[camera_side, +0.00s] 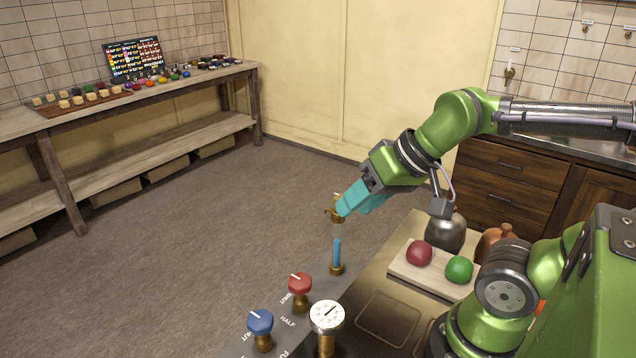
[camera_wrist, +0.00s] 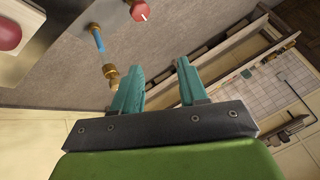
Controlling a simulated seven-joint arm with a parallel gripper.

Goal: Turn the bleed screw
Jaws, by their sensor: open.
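A brass fitting (camera_side: 333,212), which looks like the bleed screw, sits on top of an upright clear tube with blue liquid (camera_side: 337,252). The tube stands on a brass base on the grey panel. In the wrist view the brass fitting (camera_wrist: 111,73) is just left of the left finger, outside the gap between the fingers. My gripper (camera_side: 348,204) has teal fingers and is close beside the fitting's top in the side view; contact cannot be told. In the wrist view my gripper (camera_wrist: 158,76) is open, with nothing between its fingers.
A red knob (camera_side: 300,284), a blue knob (camera_side: 260,322) and a white dial (camera_side: 327,316) stand on the panel in front of the tube. To the right, a board (camera_side: 401,268) holds a red apple (camera_side: 419,252) and a green apple (camera_side: 459,269). A metal jug (camera_side: 445,232) stands behind.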

